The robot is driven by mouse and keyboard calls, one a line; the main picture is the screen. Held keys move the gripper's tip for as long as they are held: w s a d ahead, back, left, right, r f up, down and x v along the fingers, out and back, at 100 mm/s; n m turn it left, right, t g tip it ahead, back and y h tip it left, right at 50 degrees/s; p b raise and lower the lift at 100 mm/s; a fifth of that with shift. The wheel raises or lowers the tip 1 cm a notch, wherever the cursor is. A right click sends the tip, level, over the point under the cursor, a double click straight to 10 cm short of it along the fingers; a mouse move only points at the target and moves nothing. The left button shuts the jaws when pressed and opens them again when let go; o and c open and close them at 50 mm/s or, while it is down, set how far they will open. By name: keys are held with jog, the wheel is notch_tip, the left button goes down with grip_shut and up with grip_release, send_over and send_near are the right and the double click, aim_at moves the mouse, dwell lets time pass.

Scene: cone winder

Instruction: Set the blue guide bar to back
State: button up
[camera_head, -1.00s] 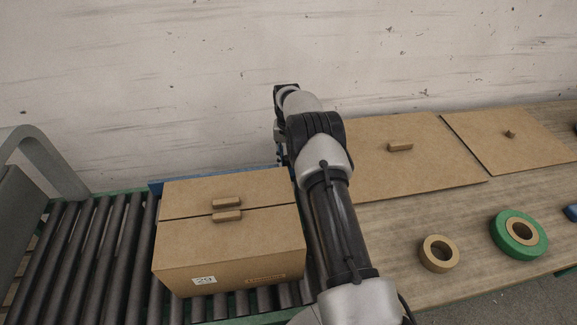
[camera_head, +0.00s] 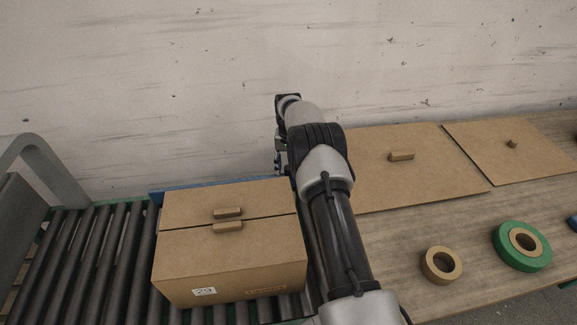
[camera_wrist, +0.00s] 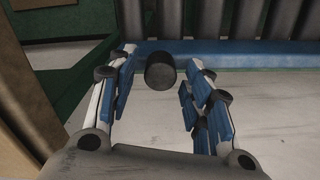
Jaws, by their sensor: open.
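The blue guide bar (camera_head: 172,187) runs along the back edge of the roller conveyor, behind the carton, and is partly hidden by the carton and my arm. In the wrist view, the blue bar (camera_wrist: 250,61) crosses the upper part of the picture. A dark round knob-like cylinder (camera_wrist: 160,72) stands in front of the bar; I cannot tell whether it is fixed to it. My gripper (camera_wrist: 159,58) is open, with its blue-padded fingers on either side of this cylinder and gaps visible. In the head view, my gripper (camera_head: 278,158) is mostly hidden behind my wrist.
A closed cardboard carton (camera_head: 230,265) sits on the rollers (camera_head: 85,265), just left of my arm. The wall is close behind the conveyor. Flat cardboard sheets (camera_head: 410,185) and tape rolls (camera_head: 441,265) lie on the wooden table at right.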

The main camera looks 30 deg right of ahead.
notch_tip(320, 180, up, 12)
dwell(0.4)
jog(key=shift+f, duration=0.1)
dwell(0.3)
